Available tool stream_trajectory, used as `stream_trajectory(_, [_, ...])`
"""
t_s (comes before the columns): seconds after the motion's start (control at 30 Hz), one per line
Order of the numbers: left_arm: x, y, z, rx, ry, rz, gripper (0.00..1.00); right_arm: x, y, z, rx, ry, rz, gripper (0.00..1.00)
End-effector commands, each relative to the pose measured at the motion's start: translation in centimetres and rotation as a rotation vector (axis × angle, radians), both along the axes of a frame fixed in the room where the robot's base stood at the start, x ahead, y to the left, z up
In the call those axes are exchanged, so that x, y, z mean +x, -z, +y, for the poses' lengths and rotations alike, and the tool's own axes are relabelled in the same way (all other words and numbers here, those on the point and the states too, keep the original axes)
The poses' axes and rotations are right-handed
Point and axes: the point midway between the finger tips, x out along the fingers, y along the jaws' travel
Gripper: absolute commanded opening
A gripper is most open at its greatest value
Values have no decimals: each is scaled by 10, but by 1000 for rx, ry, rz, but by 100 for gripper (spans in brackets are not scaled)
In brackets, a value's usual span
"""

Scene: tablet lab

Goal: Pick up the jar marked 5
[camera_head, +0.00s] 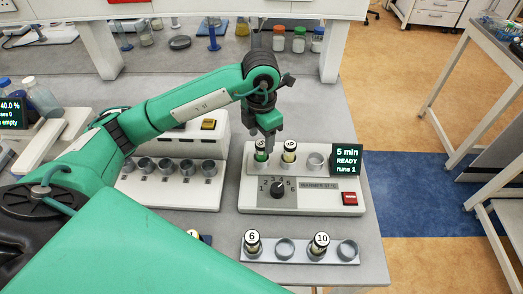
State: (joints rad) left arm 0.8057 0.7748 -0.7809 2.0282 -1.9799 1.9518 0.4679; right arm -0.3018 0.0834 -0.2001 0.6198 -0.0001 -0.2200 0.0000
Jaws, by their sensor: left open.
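My left gripper (270,132) is open and points down over the left wells of the white warmer (300,200). A jar with a green content and pale lid (261,155) stands in the leftmost well, right under the fingers. A second pale jar with a dark-marked lid (289,152) stands in the middle well beside it. The lid marks of both are too small to read surely, so I cannot tell which is 5. A jar marked 6 (252,244) and a jar marked 10 (319,244) stand in the front rack. My right gripper is not in view.
The warmer's right well (315,161) is empty, beside a display reading 5 min READY (346,162). The front rack (284,260) has empty wells. A machine with several empty cups (165,190) stands left of the warmer. Bottles with coloured lids (299,40) stand behind.

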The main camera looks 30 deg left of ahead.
Motion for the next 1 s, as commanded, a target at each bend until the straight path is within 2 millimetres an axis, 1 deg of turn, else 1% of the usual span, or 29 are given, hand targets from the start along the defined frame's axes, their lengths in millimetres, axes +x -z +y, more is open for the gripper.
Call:
stream_trajectory(0.03, [-2, 3, -1, -1, 1, 5, 56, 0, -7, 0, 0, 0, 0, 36])
stream_trajectory(0.1, [-3, 12, -2, 0, -1, 6, 56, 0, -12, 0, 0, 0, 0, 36])
stream_trajectory(0.3, [-4, 37, -3, 0, 0, 4, 56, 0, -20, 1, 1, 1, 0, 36])
stream_trajectory(0.43, [-3, 44, -3, 0, -1, 1, 56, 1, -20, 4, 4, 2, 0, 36])
stream_trajectory(0.6, [-3, 44, -3, 0, 0, 0, 56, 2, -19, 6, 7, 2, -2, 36])
stream_trajectory(0.63, [-3, 44, -3, 0, 0, 0, 54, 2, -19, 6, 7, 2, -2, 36])
stream_trajectory(0.77, [-3, 44, -3, 0, 0, 0, 28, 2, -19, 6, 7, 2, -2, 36])
stream_trajectory(0.8, [-3, 44, -3, 0, 0, 0, 21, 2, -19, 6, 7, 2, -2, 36])
stream_trajectory(0.87, [-3, 44, -3, 0, 0, 1, 9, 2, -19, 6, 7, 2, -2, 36])
stream_trajectory(0.9, [-3, 44, -3, 0, 0, 1, 7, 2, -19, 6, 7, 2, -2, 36])
stream_trajectory(1.0, [-3, 44, -3, 0, 0, 0, 7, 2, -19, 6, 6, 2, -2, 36])
